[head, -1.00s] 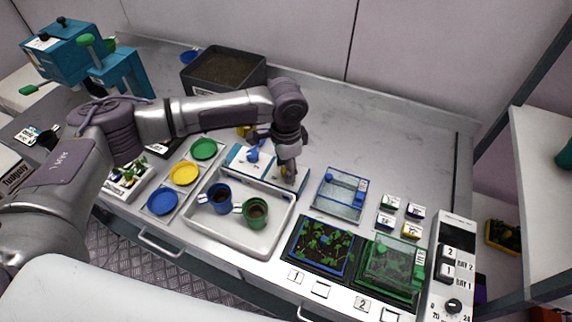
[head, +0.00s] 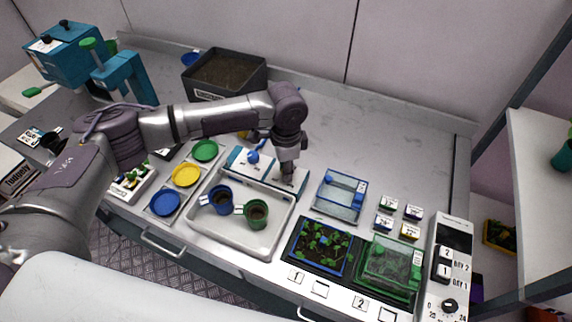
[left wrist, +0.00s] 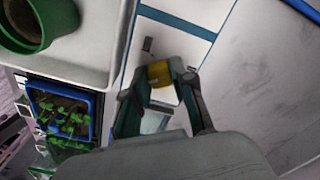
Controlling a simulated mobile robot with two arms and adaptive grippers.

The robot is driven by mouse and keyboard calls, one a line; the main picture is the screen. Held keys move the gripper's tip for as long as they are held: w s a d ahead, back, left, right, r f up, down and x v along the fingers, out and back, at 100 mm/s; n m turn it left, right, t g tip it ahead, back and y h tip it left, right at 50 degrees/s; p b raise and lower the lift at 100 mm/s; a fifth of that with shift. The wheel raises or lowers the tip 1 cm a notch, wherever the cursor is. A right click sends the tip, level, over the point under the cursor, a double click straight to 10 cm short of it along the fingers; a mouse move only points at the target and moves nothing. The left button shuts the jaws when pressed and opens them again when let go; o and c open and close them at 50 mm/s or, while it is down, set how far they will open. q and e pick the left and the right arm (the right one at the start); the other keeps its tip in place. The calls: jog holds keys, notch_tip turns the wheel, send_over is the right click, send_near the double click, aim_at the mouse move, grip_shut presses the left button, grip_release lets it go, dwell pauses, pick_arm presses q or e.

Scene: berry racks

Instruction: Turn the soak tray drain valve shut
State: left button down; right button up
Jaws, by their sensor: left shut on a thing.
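The soak tray (head: 228,238) is a white tray with a blue cup (head: 219,199) and a green cup (head: 257,214) in it. Along its far side runs a white and blue panel (head: 240,160) with a blue knob (head: 253,157). My left gripper (head: 287,180) points down at the panel's right end. In the left wrist view, my left gripper (left wrist: 163,88) is shut on a small yellow handle (left wrist: 160,73) on the white panel, which I take to be the drain valve. The gripper hides this handle in the head view. My right gripper is out of view.
A clear blue box (head: 340,196) stands right of the panel. Seedling trays (head: 320,250) lie in front of it, one under a green cover. Coloured saucers (head: 186,175) lie left of the tray. A soil bin (head: 223,90) stands behind. The back right counter is clear.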

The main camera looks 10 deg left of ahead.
pick_arm(q)
jog(key=m+p, duration=0.2)
jog(key=m, duration=0.1)
jog(key=shift+r+m, duration=0.2)
jog(key=shift+m, duration=0.1)
jog(key=m+p, duration=0.1)
jog(key=m, duration=0.2)
jog(key=shift+m, duration=0.3)
jog(key=m+p, duration=0.1)
jog(key=m, duration=0.3)
jog(key=shift+f+m, duration=0.1)
jog(key=shift+m, duration=0.2)
jog(key=m, duration=0.4)
jog(key=shift+p, duration=0.3)
jog(key=shift+m, duration=0.3)
jog(key=c, duration=1)
grip_release()
jog(key=shift+o, duration=0.2)
